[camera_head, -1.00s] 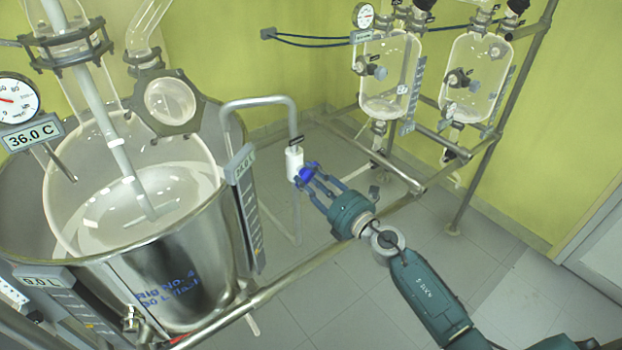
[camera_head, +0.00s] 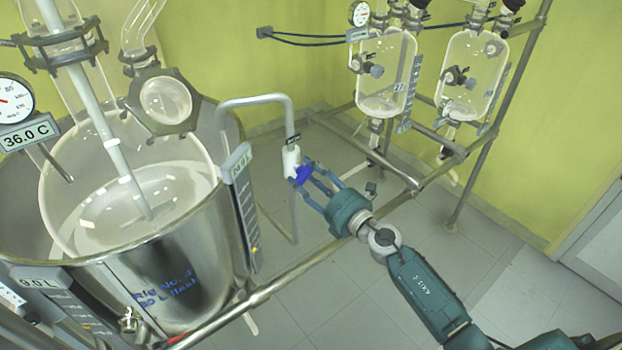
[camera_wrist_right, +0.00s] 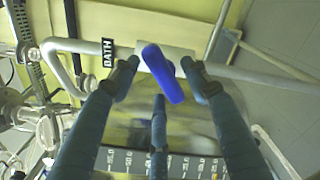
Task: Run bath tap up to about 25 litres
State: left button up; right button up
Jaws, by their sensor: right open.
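The bath tap is a white valve body (camera_head: 291,160) on a bent grey pipe beside the big steel bath (camera_head: 170,285). Its blue lever (camera_head: 302,175) also shows in the wrist view (camera_wrist_right: 162,75), lying slanted beside a "BATH" label (camera_wrist_right: 108,52). My right gripper (camera_head: 311,175) is open, its fingers spread around the lever; I cannot tell whether they touch it. A level scale with a display (camera_head: 241,162) stands on the bath's right rim, its digits too blurred to read surely. My left gripper is not in view.
A glass flask with a stirrer shaft (camera_head: 130,165) sits in the bath. A second display (camera_head: 40,283) reads 0.0 L, and a temperature display (camera_head: 28,132) reads 36.0 C. Two glass vessels (camera_head: 386,75) hang on a pipe frame at the back right. Grey floor (camera_head: 330,310) is clear.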

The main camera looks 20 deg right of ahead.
jog(key=v, duration=1.2)
jog(key=shift+r, duration=0.1)
dwell(6.7)
